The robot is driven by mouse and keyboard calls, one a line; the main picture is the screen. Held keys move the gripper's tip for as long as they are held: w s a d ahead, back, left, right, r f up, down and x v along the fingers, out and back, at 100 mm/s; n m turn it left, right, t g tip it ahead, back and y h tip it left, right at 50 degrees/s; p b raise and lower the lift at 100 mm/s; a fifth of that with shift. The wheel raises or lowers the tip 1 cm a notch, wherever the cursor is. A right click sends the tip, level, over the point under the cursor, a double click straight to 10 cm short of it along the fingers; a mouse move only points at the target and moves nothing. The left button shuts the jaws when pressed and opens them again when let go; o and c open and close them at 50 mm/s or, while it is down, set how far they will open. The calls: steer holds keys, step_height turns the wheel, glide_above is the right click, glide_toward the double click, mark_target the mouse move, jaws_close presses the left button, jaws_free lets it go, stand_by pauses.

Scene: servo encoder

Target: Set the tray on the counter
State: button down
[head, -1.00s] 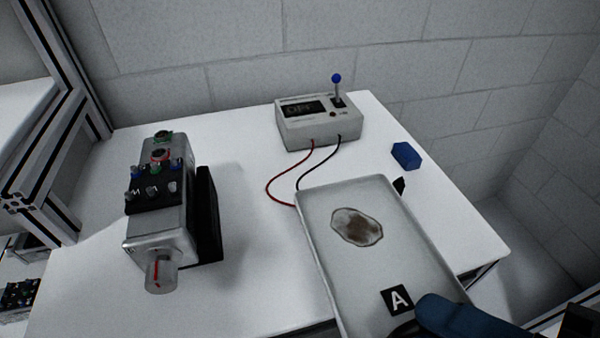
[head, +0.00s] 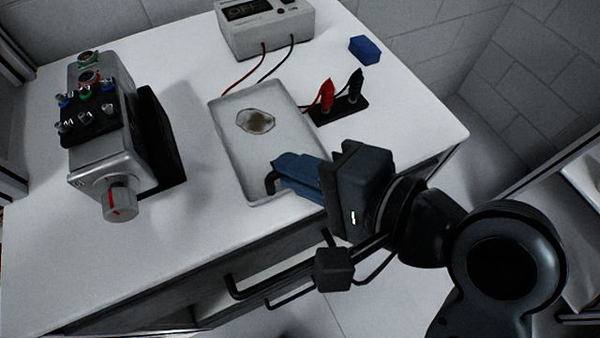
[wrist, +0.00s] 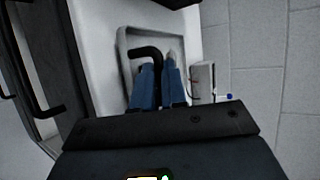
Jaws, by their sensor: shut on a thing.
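The tray (head: 237,172) is a shallow grey rectangle with a raised rim and a brown, pale-edged stain inside. It lies flat over the front middle of the white counter (head: 200,225); whether it touches the surface or is slightly above, I cannot tell. My gripper (head: 280,173), with blue fingers, reaches in from the right and is shut on the tray's black handle at its near end. The wrist view shows the handle (wrist: 146,53) at the blue fingers and the tray rim (wrist: 122,60) beyond. The fingers hide part of the tray and its A label.
A grey servo unit (head: 105,165) with knobs and a black plate stands left of the tray. A meter box (head: 265,30) stands behind, wired toward red (head: 327,95) and black clips on a black block (head: 340,110). A blue block (head: 365,50) lies at back right. Drawer handles are below.

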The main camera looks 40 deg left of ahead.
steer(key=shift+f, duration=0.9)
steer(key=c, duration=1.2)
jaws_free()
steer(key=shift+d, duration=0.15)
steer(key=v, duration=1.2)
